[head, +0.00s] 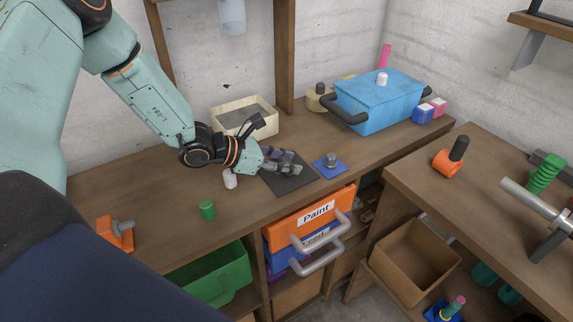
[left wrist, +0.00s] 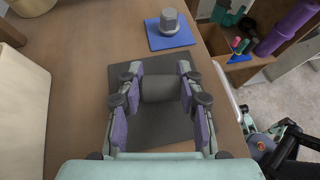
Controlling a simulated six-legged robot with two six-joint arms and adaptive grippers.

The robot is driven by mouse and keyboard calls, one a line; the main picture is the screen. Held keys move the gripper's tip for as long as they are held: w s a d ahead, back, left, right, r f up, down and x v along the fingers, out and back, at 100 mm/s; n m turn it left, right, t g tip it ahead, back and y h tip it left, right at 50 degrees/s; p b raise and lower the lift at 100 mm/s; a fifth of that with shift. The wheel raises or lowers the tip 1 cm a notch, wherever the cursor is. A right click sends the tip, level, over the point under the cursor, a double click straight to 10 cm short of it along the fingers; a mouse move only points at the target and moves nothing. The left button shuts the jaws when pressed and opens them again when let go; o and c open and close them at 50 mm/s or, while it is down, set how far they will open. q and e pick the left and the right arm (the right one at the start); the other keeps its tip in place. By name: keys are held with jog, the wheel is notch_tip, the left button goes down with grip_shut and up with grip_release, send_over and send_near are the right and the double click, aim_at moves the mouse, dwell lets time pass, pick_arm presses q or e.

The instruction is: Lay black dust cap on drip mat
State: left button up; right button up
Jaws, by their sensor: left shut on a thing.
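The drip mat (head: 296,187) is a flat dark grey sheet on the bench near its front edge, and it also shows in the left wrist view (left wrist: 163,131). My left gripper (head: 294,165) is over the mat. In the left wrist view its purple-padded fingers (left wrist: 161,88) are shut on the black dust cap (left wrist: 161,89), a short dark cylinder lying sideways between the fingertips. I cannot tell whether the cap touches the mat. In the head view the fingers hide the cap. My right gripper is not in view.
A blue square with a grey knob-like part (head: 331,160) sits right of the mat.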

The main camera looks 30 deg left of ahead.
pick_arm(q)
jog(key=shift+w+a+f, duration=0.1)
jog(key=shift+f, duration=0.35)
jog(key=shift+w+f, duration=0.1)
jog(key=shift+w, duration=0.15)
jog(key=shift+s, duration=0.1)
jog(key=shift+s+f+b, duration=0.1)
jog(key=shift+s+b, duration=0.05)
jog(key=shift+b, duration=0.25)
jog(key=o, duration=1.1)
jog(key=shift+f, duration=0.1)
jog(key=shift+o, duration=0.2)
